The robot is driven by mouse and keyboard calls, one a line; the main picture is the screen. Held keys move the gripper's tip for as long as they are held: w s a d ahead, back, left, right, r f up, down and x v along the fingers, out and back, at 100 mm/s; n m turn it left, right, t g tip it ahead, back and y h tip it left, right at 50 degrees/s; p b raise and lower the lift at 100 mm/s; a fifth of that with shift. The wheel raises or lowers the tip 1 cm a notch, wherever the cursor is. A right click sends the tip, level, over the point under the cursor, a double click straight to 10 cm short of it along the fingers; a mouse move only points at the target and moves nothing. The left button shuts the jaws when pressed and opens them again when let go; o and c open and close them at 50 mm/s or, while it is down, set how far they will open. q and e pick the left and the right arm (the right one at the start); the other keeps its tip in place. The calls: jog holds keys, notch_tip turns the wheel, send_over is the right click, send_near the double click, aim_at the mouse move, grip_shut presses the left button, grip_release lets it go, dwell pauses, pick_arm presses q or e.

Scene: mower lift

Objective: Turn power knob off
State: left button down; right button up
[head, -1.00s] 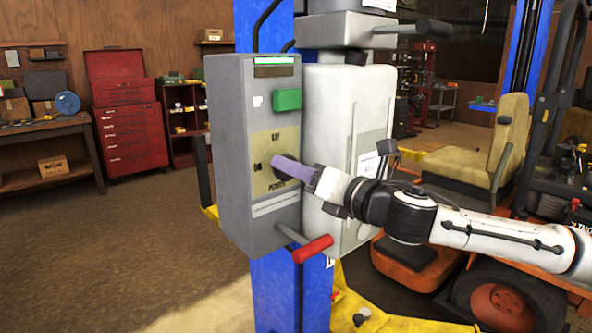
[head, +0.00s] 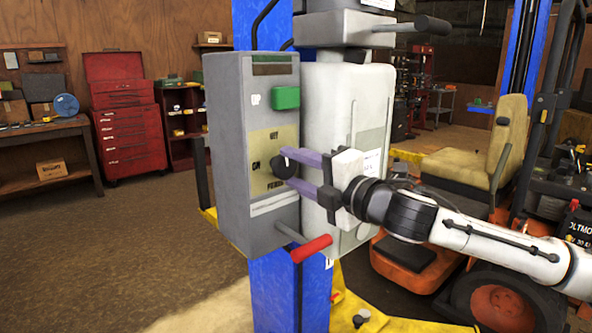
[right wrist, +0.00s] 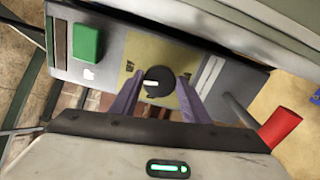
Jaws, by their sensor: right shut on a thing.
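The power knob (head: 284,167) is a round black dial on a tan plate (head: 268,140) on the front of the grey control box (head: 228,190). The plate reads OFF above the knob, ON to its left and POWER below. My right gripper (head: 292,169) is shut on the knob, its purple fingers on either side of it. In the right wrist view the knob (right wrist: 158,82) has a white mark pointing left, toward the green button's end, the OFF side. The display (head: 274,70) at the box top is dark. My left gripper is not in view.
A green button (head: 286,98) sits above the plate. The box is on a blue post (head: 264,290). The floor at left is open.

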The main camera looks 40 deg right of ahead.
jog(key=shift+d+m, duration=0.1)
jog(key=shift+m, duration=0.8)
jog(key=o, duration=1)
jog(key=shift+s+f, duration=0.1)
jog(key=shift+f, duration=0.05)
